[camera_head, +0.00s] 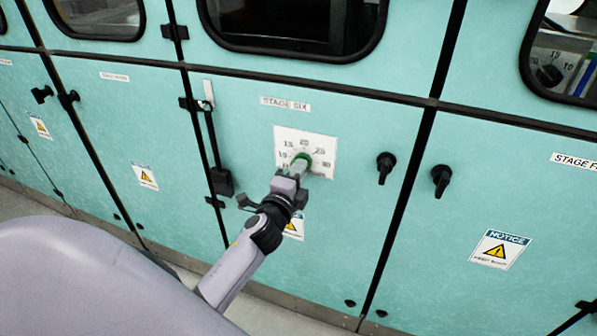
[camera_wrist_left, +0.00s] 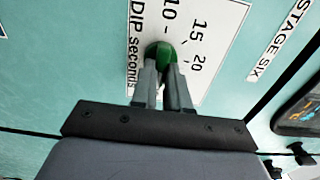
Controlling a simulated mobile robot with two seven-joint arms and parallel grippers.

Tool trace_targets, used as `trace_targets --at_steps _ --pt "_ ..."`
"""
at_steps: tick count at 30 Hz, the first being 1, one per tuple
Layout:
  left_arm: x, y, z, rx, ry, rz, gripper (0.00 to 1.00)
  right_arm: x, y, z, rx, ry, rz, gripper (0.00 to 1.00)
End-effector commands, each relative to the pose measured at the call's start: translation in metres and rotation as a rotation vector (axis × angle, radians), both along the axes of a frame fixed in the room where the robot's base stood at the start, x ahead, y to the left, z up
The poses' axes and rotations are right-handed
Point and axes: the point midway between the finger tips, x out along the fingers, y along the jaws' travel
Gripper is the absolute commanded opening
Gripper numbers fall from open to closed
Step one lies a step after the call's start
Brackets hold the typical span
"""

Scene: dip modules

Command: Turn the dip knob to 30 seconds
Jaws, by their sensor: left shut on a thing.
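The dip knob (camera_head: 301,160) is green and sits on a white dial plate (camera_head: 322,143) on the teal cabinet door under the label STAGE SIX. The plate shows numbers including 15, 20, 25 and 30. My left gripper (camera_head: 297,168) reaches up from below, its fingers shut on the knob and hiding part of it. In the left wrist view the two grey fingers (camera_wrist_left: 161,85) hold the green knob (camera_wrist_left: 160,54), beside the numbers 10, 15 and 20 and the words DIP seconds. I cannot tell where the knob points. My right gripper is not in view.
Black door handles (camera_head: 386,167) and (camera_head: 441,180) stick out to the right of the dial. Windows run above, and a notice sticker (camera_head: 499,249) is at the right.

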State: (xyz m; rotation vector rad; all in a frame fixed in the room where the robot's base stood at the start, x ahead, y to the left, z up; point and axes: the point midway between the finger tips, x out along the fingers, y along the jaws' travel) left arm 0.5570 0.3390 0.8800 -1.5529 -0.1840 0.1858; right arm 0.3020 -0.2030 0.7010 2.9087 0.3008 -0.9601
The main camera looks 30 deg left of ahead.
Motion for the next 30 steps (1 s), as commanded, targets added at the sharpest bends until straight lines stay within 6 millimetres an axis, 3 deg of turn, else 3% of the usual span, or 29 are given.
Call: trace_targets --at_steps 11,12,13,14,23,30 --pt "0.0 0.0 0.0 0.01 0.002 -0.001 0.0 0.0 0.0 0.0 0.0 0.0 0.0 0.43" --pt "0.0 0.0 0.0 0.009 0.002 -0.001 0.28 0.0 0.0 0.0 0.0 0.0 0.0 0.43" --pt "0.0 0.0 0.0 0.009 0.002 -0.001 0.38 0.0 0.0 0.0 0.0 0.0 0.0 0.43" --pt "0.0 0.0 0.0 0.009 0.002 -0.001 0.4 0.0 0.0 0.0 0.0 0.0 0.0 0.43" --pt "-0.001 0.0 -0.001 0.006 0.002 0.0 0.4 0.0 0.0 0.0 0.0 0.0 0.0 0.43" --pt "-0.024 -0.006 -0.001 0.005 0.003 0.0 0.4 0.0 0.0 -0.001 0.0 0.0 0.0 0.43"
